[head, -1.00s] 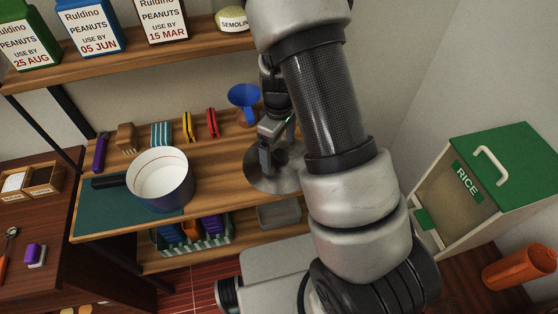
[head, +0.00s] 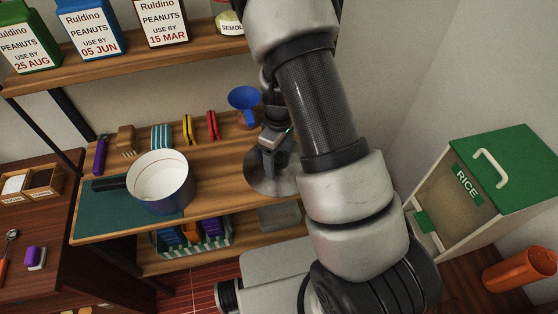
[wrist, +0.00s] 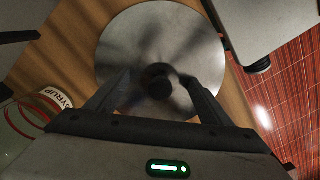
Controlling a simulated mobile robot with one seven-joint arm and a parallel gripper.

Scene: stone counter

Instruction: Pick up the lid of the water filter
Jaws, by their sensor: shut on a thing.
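The lid is a round grey metal disc with a dark knob in its middle. In the head view the lid (head: 262,184) is at the right end of the wooden shelf, partly hidden by my gripper (head: 272,150) and arm. In the wrist view the lid (wrist: 150,28) fills the upper middle. My gripper (wrist: 158,80) is over the disc's centre, with a finger on each side of the dark knob (wrist: 160,88), shut on it. I cannot tell whether the disc is clear of the wood. The rest of the water filter is not identifiable.
A white pot (head: 161,190) stands left of the lid on a green mat (head: 105,212). A blue funnel (head: 244,98) is behind the lid. A SYRUP jar (wrist: 45,105) shows at the wrist view's left. A RICE bin (head: 490,185) stands at right.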

